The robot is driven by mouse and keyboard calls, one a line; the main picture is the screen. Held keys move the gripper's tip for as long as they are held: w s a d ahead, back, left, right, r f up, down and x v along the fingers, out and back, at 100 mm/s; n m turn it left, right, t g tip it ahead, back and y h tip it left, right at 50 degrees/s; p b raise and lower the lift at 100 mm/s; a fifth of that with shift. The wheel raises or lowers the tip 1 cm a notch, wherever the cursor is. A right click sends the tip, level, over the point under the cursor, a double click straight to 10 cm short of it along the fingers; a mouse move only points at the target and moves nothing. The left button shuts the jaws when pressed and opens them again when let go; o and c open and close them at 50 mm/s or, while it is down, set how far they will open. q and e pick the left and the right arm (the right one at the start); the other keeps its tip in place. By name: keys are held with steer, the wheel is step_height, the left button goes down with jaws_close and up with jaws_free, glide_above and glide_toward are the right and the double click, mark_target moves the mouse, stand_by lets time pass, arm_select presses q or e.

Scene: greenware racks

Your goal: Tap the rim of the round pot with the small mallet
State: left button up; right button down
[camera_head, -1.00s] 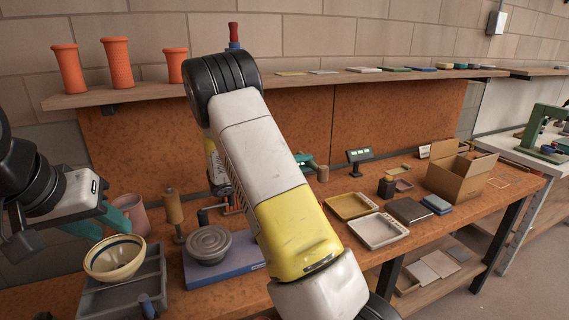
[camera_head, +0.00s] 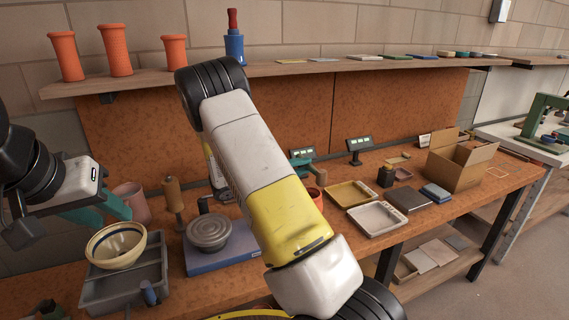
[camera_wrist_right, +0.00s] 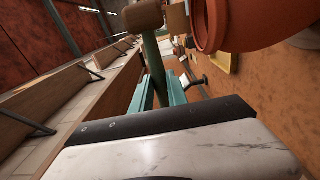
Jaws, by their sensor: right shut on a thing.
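My right gripper (camera_wrist_right: 160,92) is shut on the handle of the small mallet (camera_wrist_right: 143,16), whose brown head shows at the top of the right wrist view. An orange round pot (camera_wrist_right: 245,22) is to the right of the mallet head there, with a visible gap between its rim and the head. In the head view my right gripper (camera_head: 303,165) is partly behind my own arm, and a bit of the orange pot (camera_head: 317,196) shows beside the arm. The mallet is not clear there. My left gripper (camera_head: 104,207) looks open and empty above the striped bowl.
The cream bowl (camera_head: 117,250) stands on a grey tray (camera_head: 150,275). A grey lidded pot (camera_head: 208,232) sits on a blue board (camera_head: 215,260). Shallow trays (camera_head: 378,219) and a cardboard box (camera_head: 462,165) are to the right. Orange vases (camera_head: 116,50) stand on the shelf.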

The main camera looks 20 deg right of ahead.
steer(key=shift+f, duration=0.15)
step_height(320, 180, up, 4)
stand_by(0.8)
stand_by(0.3)
